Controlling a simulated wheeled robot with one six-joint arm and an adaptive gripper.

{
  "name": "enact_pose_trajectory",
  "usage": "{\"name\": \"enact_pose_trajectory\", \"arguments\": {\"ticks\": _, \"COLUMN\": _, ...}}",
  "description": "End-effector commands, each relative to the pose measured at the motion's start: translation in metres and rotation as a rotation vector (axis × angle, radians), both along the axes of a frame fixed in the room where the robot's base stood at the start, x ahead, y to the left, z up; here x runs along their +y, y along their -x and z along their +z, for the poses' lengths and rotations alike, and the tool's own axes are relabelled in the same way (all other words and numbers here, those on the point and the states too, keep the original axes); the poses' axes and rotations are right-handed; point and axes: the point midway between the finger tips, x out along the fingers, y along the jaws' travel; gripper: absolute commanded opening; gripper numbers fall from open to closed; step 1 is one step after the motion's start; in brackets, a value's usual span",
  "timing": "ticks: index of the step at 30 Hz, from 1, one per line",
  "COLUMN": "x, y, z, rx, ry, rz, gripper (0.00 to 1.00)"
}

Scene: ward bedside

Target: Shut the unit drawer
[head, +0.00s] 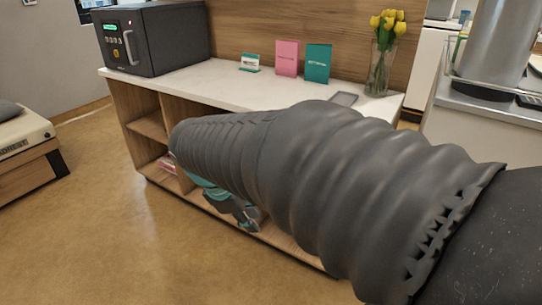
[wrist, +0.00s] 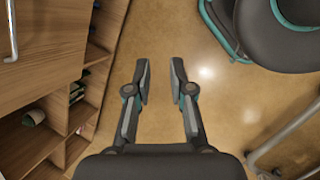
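The wooden unit (head: 150,95) with a pale top stands across the middle of the head view. Its right front is hidden behind my arm, so no drawer shows there. In the wrist view, a wooden front (wrist: 50,45), possibly the drawer's, fills the upper left, with a metal bar handle (wrist: 11,35) at the edge. I cannot tell how far the drawer stands out. My gripper (wrist: 160,82) is open and empty, its fingers over bare floor, to the right of the wooden front and apart from it. In the head view, my gripper (head: 240,210) shows partly below my arm, low before the unit.
Open shelves (wrist: 85,95) hold small items. On the unit top stand a black safe-like box (head: 150,40), a pink card (head: 287,58), a teal card (head: 318,64) and a vase of yellow tulips (head: 380,65). A metal-railed trolley (head: 490,105) stands right.

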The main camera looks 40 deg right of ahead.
Motion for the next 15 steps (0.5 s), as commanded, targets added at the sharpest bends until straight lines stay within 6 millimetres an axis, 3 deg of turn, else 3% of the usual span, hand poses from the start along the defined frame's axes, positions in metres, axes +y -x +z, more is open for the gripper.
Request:
{"name": "enact_pose_trajectory", "arguments": {"ticks": 6, "x": -0.041, "y": -0.039, "z": -0.008, "rx": 0.406, "ry": 0.175, "rz": 0.302, "gripper": 0.22}}
{"name": "enact_pose_trajectory", "arguments": {"ticks": 15, "x": -0.085, "y": -0.104, "z": -0.019, "rx": 1.014, "ry": 0.312, "rz": 0.646, "gripper": 0.22}}
